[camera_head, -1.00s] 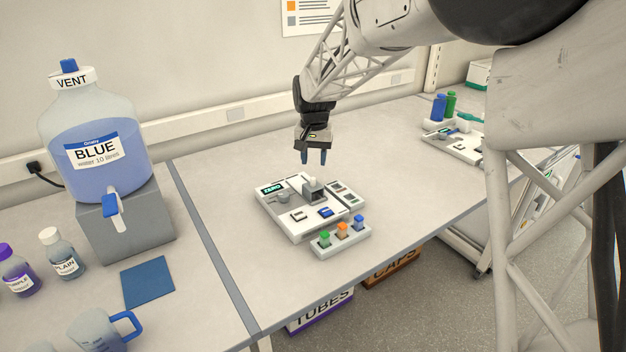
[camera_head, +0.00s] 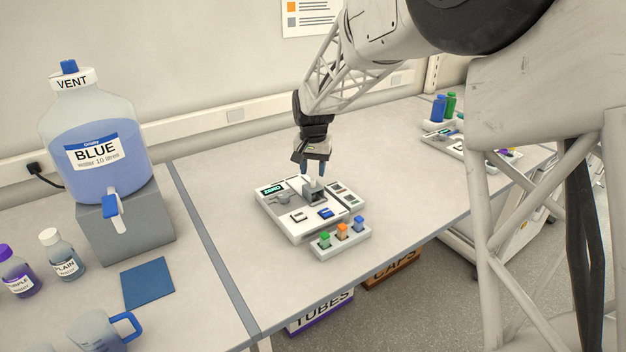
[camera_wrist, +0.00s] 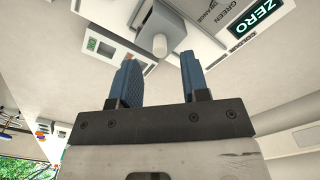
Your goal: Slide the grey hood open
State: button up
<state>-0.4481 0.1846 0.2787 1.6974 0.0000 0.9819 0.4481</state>
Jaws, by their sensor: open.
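The grey hood (camera_head: 313,195) is a small box with a pale knob on top, on the white device labelled ZERO (camera_head: 292,230). In the wrist view the hood (camera_wrist: 168,22) and its round pale knob (camera_wrist: 159,45) show just beyond the fingertips. My gripper (camera_head: 312,170) points down right above the hood, its blue fingers spread. In the wrist view my gripper (camera_wrist: 158,68) has the knob lying roughly between the finger lines, with no clear contact. What is under the hood is hidden.
A small rack (camera_head: 341,243) with green, orange and blue caps stands at the device's front. A large BLUE bottle (camera_head: 92,140) sits on a grey block at left. Another white device (camera_head: 455,145) stands at right. The bench behind and left of the ZERO device is clear.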

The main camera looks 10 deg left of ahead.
aim_at(313, 179)
jog(key=shift+f, duration=2)
grip_shut()
